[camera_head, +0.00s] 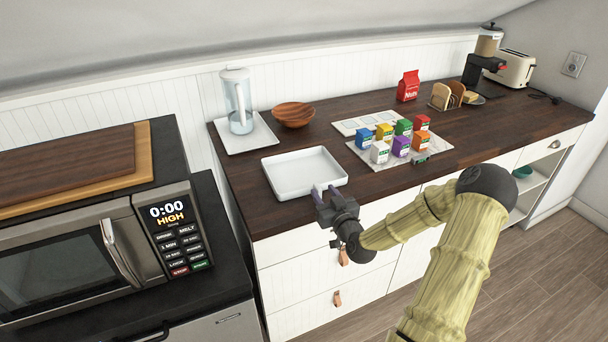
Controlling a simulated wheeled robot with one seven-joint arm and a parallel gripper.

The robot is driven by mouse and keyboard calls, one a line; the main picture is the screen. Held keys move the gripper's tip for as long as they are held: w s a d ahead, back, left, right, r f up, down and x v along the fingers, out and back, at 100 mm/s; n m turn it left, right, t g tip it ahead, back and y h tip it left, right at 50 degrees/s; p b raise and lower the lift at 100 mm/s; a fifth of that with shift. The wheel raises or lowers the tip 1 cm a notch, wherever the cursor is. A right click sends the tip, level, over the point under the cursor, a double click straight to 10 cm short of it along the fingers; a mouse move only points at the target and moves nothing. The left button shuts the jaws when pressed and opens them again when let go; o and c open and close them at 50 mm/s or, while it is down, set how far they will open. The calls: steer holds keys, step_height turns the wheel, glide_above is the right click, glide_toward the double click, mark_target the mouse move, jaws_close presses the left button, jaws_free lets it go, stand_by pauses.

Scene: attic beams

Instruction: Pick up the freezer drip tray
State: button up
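A shallow white rectangular tray (276,183) with raised walls, which looks like the freezer drip tray, lies flat and empty on the dark wooden counter near its front edge. My gripper (326,192) is at the tray's near right corner, and its fingertips overlap the near wall in the picture. I cannot tell whether the fingers touch the wall or close around it. Part of the tray's near right wall is hidden behind my gripper.
A second flat white tray (226,143) bears a clear pitcher (238,100). A wooden bowl (293,114) stands behind the drip tray. Several coloured cartons (380,152) stand to the right. A microwave (70,262) is at left. Bare counter (334,146) lies between tray and cartons.

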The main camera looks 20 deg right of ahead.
steer(key=w, duration=0.2)
steer(key=w+p, duration=0.1)
steer(key=w, duration=0.2)
steer(key=shift+w+a+f, duration=0.1)
steer(key=shift+a, duration=0.1)
steer(key=shift+c, duration=0.4)
jaws_close()
